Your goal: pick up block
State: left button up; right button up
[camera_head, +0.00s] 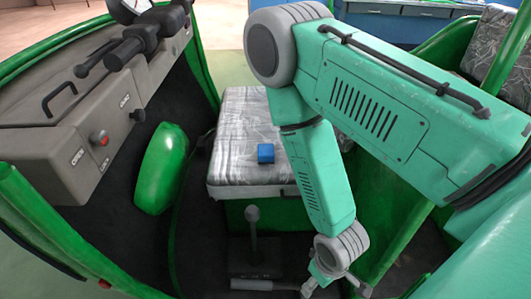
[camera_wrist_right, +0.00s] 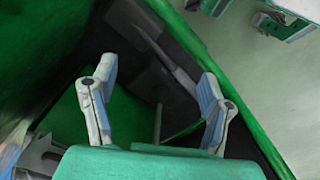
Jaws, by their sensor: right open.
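A small blue block (camera_head: 266,153) lies on the grey, silver-patterned seat (camera_head: 240,120) in the middle of the head view. My right arm reaches in from the right and bends down past the right side of the seat. My right gripper (camera_head: 335,288) is low at the bottom of the head view, below the seat and apart from the block. In the right wrist view my right gripper (camera_wrist_right: 158,78) has its two fingers spread wide with nothing between them. The block does not show in the wrist view. My left gripper is in neither view.
A floor lever (camera_head: 252,222) stands in front of the seat, left of my right gripper. A grey dashboard (camera_head: 75,120) with handlebars is at left, with a green rounded part (camera_head: 162,168) beside it. Green frame bars surround the cabin. The seat around the block looks clear.

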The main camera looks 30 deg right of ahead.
jog(key=w+d+r+m+t+h+p, duration=0.1)
jog(key=w+d+r+p, duration=0.1)
jog(key=w+r, duration=0.35)
jog(key=w+d+r+m+h+p, duration=0.1)
jog(key=w+d+r+p, duration=0.1)
jog(key=w, duration=0.7)
jog(key=m+t+p, duration=0.2)
jog(key=m+p, duration=0.2)
send_near(266, 150)
jog(key=x, duration=0.5)
jog(key=shift+b, duration=0.4)
jog(key=shift+x, duration=0.95)
jog(key=x, duration=0.4)
jog(key=shift+w+f, duration=0.15)
jog(key=shift+f, duration=0.05)
jog(key=c, duration=1.4)
jog(key=shift+o, duration=0.2)
jog(key=shift+r, duration=0.1)
